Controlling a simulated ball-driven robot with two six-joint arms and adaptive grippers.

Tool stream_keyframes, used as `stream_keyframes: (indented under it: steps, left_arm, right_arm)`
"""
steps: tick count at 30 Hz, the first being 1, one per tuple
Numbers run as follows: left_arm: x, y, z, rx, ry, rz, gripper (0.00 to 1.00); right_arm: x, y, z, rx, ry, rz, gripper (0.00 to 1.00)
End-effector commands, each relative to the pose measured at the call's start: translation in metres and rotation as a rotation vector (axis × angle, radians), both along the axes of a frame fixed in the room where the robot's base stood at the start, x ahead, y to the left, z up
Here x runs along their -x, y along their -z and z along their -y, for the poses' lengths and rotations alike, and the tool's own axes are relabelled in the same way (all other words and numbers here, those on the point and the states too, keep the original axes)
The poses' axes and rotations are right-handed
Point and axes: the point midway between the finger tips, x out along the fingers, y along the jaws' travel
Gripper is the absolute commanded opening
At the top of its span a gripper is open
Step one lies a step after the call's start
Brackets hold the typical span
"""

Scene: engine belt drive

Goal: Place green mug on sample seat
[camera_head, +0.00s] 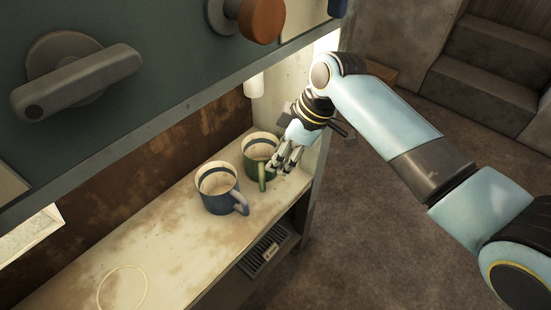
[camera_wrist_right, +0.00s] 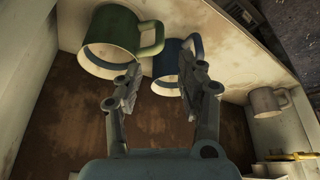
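The green mug (camera_head: 257,147) stands upright at the far right end of the worn shelf, its handle turned toward the front. In the right wrist view the green mug (camera_wrist_right: 112,32) is at the upper left. My right gripper (camera_head: 283,159) is at the handle in the head view; contact cannot be told. In the wrist view its two fingers (camera_wrist_right: 162,70) are apart, with the handle just beyond the tips. A pale ring (camera_head: 122,288) is on the shelf's near left; I cannot tell whether it is the sample seat. My left gripper is not in view.
A blue mug (camera_head: 218,190) stands close to the left of the green one. A pale mug (camera_wrist_right: 266,102) shows at the wrist view's right. A panel with a grey lever (camera_head: 80,80) and an orange knob (camera_head: 261,20) overhangs the shelf. The shelf between blue mug and ring is clear.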

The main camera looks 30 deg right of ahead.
Motion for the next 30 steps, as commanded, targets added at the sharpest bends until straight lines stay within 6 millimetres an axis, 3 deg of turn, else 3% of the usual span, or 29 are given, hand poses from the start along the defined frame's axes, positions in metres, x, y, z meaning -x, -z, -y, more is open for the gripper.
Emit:
stream_keyframes:
  steps: [5,8,11,13,14,15,17,18,21,25,27,30]
  left_arm:
    - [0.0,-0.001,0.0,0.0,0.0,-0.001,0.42]
    - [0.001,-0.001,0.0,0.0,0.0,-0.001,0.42]
    - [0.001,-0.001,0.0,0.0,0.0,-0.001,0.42]
    - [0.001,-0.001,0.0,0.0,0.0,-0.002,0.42]
    - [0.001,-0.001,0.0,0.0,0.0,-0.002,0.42]
    - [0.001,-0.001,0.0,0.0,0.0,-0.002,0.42]
    - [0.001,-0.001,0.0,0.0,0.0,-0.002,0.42]
    - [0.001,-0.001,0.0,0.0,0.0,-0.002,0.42]
    - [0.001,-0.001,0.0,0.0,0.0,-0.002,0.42]
    - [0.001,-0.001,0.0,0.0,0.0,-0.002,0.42]
    - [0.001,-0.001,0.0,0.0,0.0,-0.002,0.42]
    - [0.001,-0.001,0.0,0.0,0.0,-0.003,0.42]
  right_arm:
    - [0.002,-0.006,0.002,0.0,0.0,0.0,0.39]
    - [0.005,0.002,0.003,0.002,0.016,-0.011,0.39]
    - [0.02,0.04,0.012,0.013,0.112,-0.053,0.39]
    - [0.045,0.087,0.024,0.034,0.232,-0.1,0.39]
    - [0.061,0.111,0.03,0.047,0.292,-0.122,0.39]
    - [0.086,0.144,0.039,0.069,0.375,-0.152,0.39]
    - [0.131,0.191,0.052,0.104,0.494,-0.187,0.39]
    - [0.165,0.218,0.06,0.128,0.567,-0.206,0.39]
    - [0.252,0.27,0.076,0.177,0.712,-0.238,0.39]
    - [0.349,0.305,0.086,0.209,0.833,-0.261,0.39]
    - [0.386,0.312,0.088,0.214,0.873,-0.267,0.39]
    - [0.417,0.317,0.089,0.214,0.905,-0.273,0.39]
